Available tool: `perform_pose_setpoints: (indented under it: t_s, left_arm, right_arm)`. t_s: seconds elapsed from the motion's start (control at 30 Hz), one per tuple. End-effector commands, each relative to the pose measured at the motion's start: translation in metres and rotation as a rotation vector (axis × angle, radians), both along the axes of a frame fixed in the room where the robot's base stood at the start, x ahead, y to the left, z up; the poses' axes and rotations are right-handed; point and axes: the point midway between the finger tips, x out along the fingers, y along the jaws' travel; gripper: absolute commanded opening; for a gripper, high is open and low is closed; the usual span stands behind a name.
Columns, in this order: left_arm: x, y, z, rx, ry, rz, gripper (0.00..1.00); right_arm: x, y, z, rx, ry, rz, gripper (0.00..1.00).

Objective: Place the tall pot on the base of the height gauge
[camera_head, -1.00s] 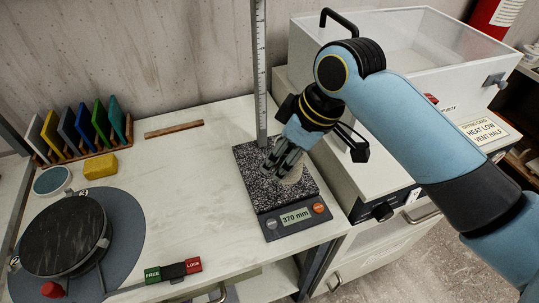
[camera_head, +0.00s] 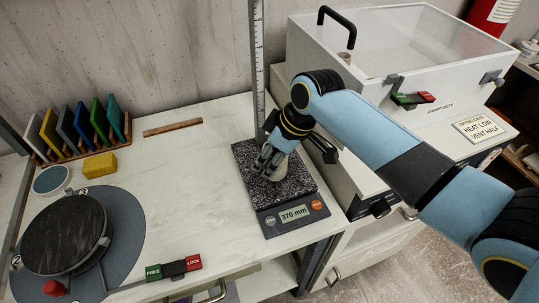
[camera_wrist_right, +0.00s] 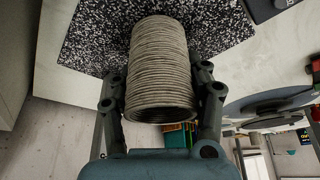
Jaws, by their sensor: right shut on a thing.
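The tall pot (camera_wrist_right: 160,65) is grey-beige with ridged sides and a dark open mouth facing the right wrist camera. In the head view the pot (camera_head: 285,168) is partly hidden by my right gripper (camera_head: 268,163). My right gripper is shut on the pot, with one finger on each side of it in the right wrist view. The pot's far end is at the speckled base of the height gauge (camera_head: 296,192); whether it touches is unclear. The base also shows in the wrist view (camera_wrist_right: 95,35). My left gripper is not in view.
The gauge's upright scale (camera_head: 258,70) rises close behind the gripper. A white damp box (camera_head: 430,90) stands to the right. A turntable (camera_head: 65,235), yellow sponge (camera_head: 100,165) and rack of coloured tiles (camera_head: 85,150) are at left. The bench middle is clear.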

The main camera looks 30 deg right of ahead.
Motion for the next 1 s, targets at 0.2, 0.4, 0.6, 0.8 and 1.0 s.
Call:
perform_pose_setpoints:
  t_s: [0.2, 0.4, 0.6, 0.8, 1.0]
  left_arm:
    - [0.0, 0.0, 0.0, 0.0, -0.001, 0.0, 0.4]
    - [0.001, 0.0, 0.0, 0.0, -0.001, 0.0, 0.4]
    - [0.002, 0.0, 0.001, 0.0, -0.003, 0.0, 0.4]
    - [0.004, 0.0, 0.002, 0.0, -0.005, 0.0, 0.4]
    - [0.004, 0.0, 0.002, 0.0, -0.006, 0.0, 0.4]
  right_arm:
    - [0.0, 0.0, -0.001, 0.0, 0.0, 0.0, 0.71]
    - [0.0, 0.0, -0.001, 0.0, 0.0, 0.0, 0.71]
    - [-0.003, -0.002, 0.01, -0.001, -0.003, -0.001, 0.71]
    - [-0.016, -0.012, 0.049, -0.003, -0.004, 0.001, 0.71]
    - [-0.03, -0.02, 0.088, -0.004, -0.002, 0.003, 0.71]
